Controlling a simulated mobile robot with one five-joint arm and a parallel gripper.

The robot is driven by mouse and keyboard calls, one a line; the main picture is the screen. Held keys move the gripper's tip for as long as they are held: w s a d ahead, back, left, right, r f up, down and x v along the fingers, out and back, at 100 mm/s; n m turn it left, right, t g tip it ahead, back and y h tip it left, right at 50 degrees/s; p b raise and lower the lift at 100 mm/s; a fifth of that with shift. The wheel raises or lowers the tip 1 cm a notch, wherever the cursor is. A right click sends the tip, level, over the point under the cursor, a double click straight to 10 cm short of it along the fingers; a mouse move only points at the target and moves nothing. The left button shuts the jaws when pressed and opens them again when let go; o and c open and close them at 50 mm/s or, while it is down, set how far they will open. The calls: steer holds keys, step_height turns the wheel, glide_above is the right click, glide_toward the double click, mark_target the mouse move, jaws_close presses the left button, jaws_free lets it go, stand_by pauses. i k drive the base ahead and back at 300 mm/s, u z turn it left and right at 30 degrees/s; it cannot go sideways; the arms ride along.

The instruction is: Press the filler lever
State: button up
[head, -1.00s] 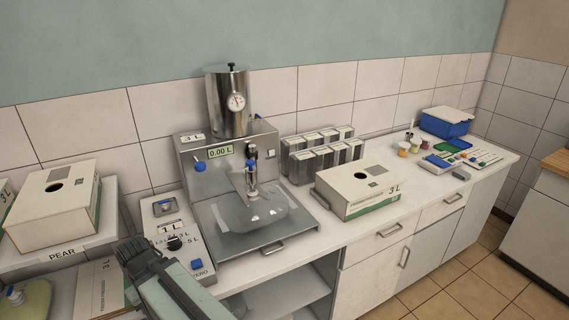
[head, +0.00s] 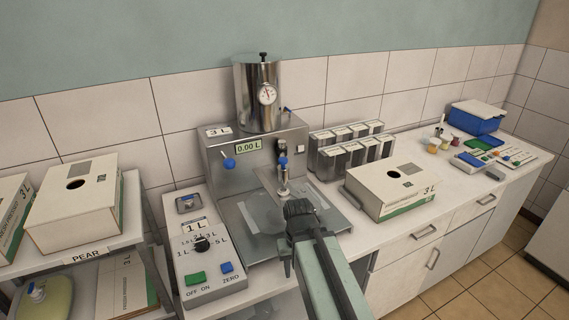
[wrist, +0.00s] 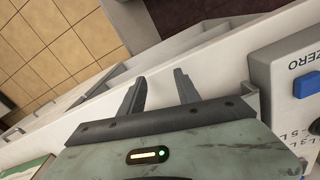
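The steel filler machine (head: 222,190) stands on the counter, with a round tank (head: 258,95) and gauge on top and a display reading 0.00 L. A lever with a blue ball knob (head: 228,163) sticks out of its front at the left. Another blue-topped part (head: 283,162) sits above the central nozzle. A clear bag (head: 262,212) lies under the nozzle, partly hidden by my arm. My gripper (head: 302,210) is in front of the filler, right of the blue-knobbed lever and apart from it. In the wrist view my gripper (wrist: 158,88) has its fingers apart, with nothing between them.
A control box (head: 208,268) with a dial and green and blue buttons stands left of the filler. A white carton (head: 390,190) and metal canisters (head: 350,150) stand to the right. A shelf with cartons (head: 75,205) is at the left.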

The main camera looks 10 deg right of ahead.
mark_target(229, 164)
steer(key=u, duration=0.4)
steer(key=k, duration=1.3)
steer(key=u, duration=0.9)
steer(key=i, duration=1.55)
steer(key=z, duration=0.2)
